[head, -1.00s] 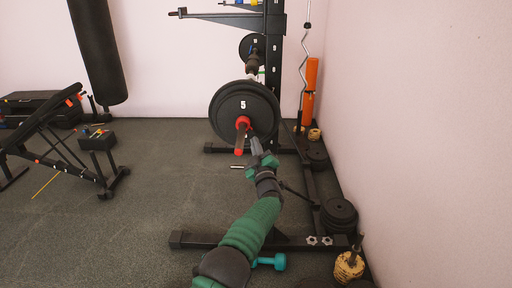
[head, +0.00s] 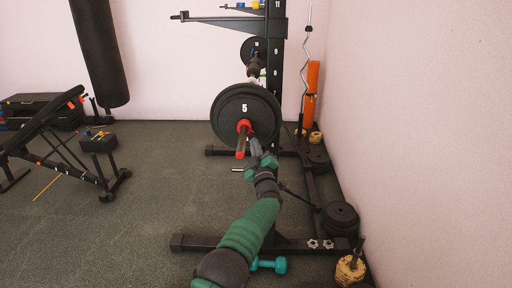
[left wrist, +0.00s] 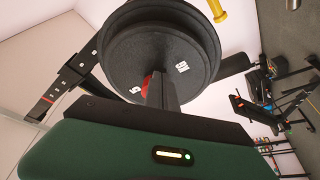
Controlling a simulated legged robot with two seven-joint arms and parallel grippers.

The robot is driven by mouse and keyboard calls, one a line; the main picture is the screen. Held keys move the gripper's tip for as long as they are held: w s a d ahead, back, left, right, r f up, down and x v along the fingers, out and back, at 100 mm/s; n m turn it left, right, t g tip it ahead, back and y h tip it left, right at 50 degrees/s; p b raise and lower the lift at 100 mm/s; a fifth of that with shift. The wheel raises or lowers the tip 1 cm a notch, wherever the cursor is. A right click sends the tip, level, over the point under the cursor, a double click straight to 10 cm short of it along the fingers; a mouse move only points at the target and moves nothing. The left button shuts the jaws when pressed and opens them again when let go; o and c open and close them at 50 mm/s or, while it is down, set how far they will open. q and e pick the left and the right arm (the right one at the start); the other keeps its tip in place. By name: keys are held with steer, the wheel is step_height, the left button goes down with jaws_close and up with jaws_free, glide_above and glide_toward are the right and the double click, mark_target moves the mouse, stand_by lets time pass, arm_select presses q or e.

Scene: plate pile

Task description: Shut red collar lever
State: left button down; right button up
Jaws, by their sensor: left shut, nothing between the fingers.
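The red collar (head: 244,126) sits on the bar end in front of a black weight plate (head: 228,104) marked 5. The bar's sleeve (head: 240,150) sticks out towards me below the collar. My left gripper (head: 253,141) is shut and empty, its tips just right of the collar. I cannot tell whether they touch it. In the left wrist view the shut fingers (left wrist: 162,90) point at the plates (left wrist: 195,55) and hide most of the collar; only a red sliver (left wrist: 147,83) shows. The lever's position cannot be made out. My right gripper is not in view.
The black rack upright (head: 274,70) stands behind the plates, with its base rail running along the right wall. Stored plates (head: 339,218) and a teal dumbbell (head: 268,265) are on the right and near floor. A bench (head: 60,140) stands left. The middle floor is clear.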

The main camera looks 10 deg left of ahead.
arm_select(q)
steer(key=shift+a+r, duration=0.45)
steer(key=shift+r, duration=0.05)
stand_by(0.4)
steer(key=s+d+f+m+g+h+b, duration=0.15)
steer(key=s+f+m+g+h, duration=0.3)
steer(key=s+f, duration=0.55)
steer(key=s+d+f+m+g+h+b, duration=0.1)
steer(key=s+d+f+m+g+h, duration=0.35)
steer(key=s, duration=0.85)
steer(key=s+a+f+m+g, duration=0.2)
steer(key=s+f+g, duration=0.1)
steer(key=s, duration=0.7)
steer(key=s+a+f+m+g, duration=0.15)
steer(key=s+f, duration=0.25)
steer(key=s, duration=0.6)
steer(key=s+a+f+m+g, duration=0.1)
steer(key=s+f+g, duration=0.2)
steer(key=s, duration=0.6)
steer(key=w+p+v, duration=0.3)
steer(key=p+v, duration=1)
steer(key=w+r+p+v, duration=0.1)
steer(key=w+p+v, duration=0.1)
steer(key=p+v, duration=1.1)
steer(key=shift+w+d+r+p, duration=0.3)
steer(key=shift+w+r+p, duration=0.1)
steer(key=shift+w+p, duration=0.2)
